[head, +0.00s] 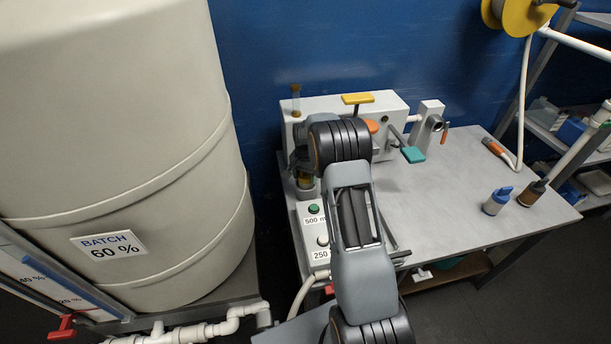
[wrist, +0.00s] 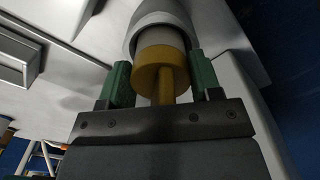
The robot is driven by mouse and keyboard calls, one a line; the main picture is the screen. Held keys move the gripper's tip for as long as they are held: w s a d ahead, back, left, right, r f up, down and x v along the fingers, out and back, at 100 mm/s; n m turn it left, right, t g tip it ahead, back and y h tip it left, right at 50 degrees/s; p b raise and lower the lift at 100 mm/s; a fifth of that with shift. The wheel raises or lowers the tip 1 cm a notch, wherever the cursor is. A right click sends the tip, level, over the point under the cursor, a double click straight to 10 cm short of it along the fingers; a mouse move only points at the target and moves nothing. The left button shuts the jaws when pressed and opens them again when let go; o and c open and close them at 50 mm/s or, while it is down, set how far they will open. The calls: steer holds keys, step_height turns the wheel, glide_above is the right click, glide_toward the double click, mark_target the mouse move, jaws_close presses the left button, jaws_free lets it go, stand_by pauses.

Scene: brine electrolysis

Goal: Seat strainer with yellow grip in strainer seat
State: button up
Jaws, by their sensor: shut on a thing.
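The strainer's yellow grip (wrist: 160,72) is in the wrist view, with a narrow yellow stem running toward the palm. My gripper (wrist: 158,78) is shut on it, a green finger on each side. Above the grip is a pale grey round part, and around it a wider light grey collar (wrist: 138,38), which looks like the strainer seat. The grip lines up with the collar's opening, but I cannot tell how deep the strainer sits in it. In the head view my arm hides the gripper and most of this spot.
A white machine (head: 390,104) with a yellow lever (head: 357,98) and a teal lever (head: 413,154) stands at the table's back. A button box (head: 312,231) is left of my arm. A blue-capped jar (head: 496,201) stands right; the middle tabletop (head: 445,190) is clear. A large tank (head: 110,130) fills the left.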

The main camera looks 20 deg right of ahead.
steer(key=shift+f, duration=0.2)
stand_by(0.5)
steer(key=o, duration=1.1)
steer(key=shift+r, duration=0.1)
step_height(320, 180, up, 14)
steer(key=shift+f+b, duration=0.15)
steer(key=shift+b, duration=0.25)
steer(key=shift+f+n, duration=0.2)
steer(key=shift+n, duration=0.3)
steer(key=s+a+r+n+t, duration=0.1)
steer(key=s+a+n, duration=0.2)
steer(key=s, duration=0.6)
steer(key=s+a+r+n+t, duration=0.1)
steer(key=s+a+r+n, duration=0.1)
steer(key=s, duration=0.8)
steer(key=s+a+r+n+t, duration=0.1)
steer(key=s+a+n, duration=0.2)
steer(key=s+a, duration=0.3)
steer(key=shift+s+a+r+n+t, duration=0.1)
steer(key=shift+s+r+n, duration=0.05)
steer(key=shift+s, duration=0.4)
steer(key=shift+s+a+r+n+t, duration=0.1)
steer(key=shift+s+a, duration=0.05)
steer(key=shift+s, duration=0.45)
steer(key=shift+s+a+r+n+t, duration=0.1)
steer(key=shift+s+r+n, duration=0.05)
steer(key=shift+s, duration=0.4)
